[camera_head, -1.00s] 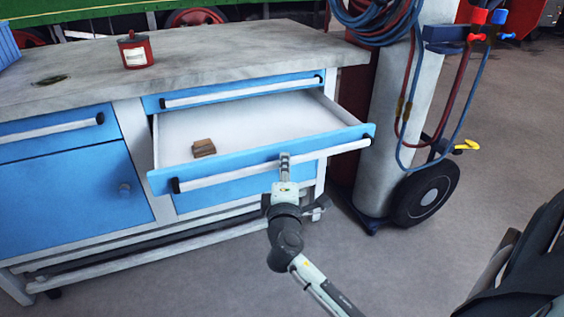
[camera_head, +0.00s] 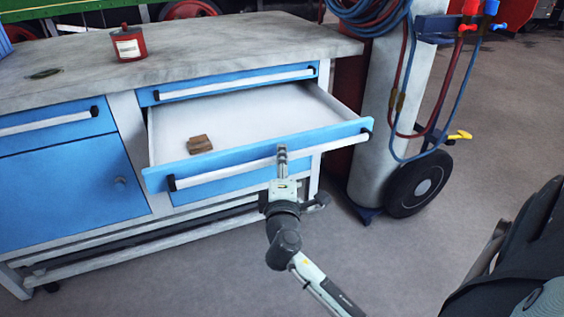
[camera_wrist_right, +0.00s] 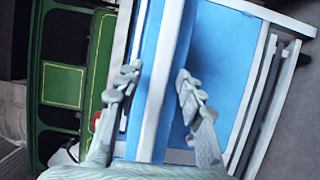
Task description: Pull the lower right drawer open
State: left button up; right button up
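The blue drawer (camera_head: 220,161) below the top one on the right of the workbench stands far out, showing its white inside. A small brown block (camera_head: 199,144) lies in it. Its long pale bar handle (camera_head: 340,143) has dark ends. My right gripper (camera_head: 282,152) is at the middle of this handle. In the right wrist view my right gripper (camera_wrist_right: 155,92) has its two fingers apart, one on each side of the handle (camera_wrist_right: 160,85); there are gaps beside the bar, and I see no clamping. My left gripper is out of view.
The top drawer (camera_head: 240,77) is closed. A blue panel (camera_head: 225,184) shows under the open drawer. A red can (camera_head: 128,45) stands on the worktop (camera_head: 220,45). A gas cylinder cart (camera_head: 420,185) stands close to the drawer's right. The floor in front is clear.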

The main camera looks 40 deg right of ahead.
jog(key=v, duration=1.2)
dwell(0.3)
jog(key=s+d+f+m+g+y+p, duration=0.25)
jog(key=f+m+g, duration=0.3)
jog(key=f, duration=0.85)
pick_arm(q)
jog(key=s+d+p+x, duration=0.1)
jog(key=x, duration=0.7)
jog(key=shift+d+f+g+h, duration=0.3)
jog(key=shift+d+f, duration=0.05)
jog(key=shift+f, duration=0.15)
pick_arm(e)
jog(key=s+a+f+m+g+y, duration=0.3)
jog(key=s+f+g+y, duration=0.3)
jog(key=s+f, duration=0.3)
notch_tip(320, 180, down, 3)
jog(key=shift+s+a+r+m+y, duration=0.15)
jog(key=shift+s+a+m+y, duration=0.05)
jog(key=shift+a+m+y, duration=0.15)
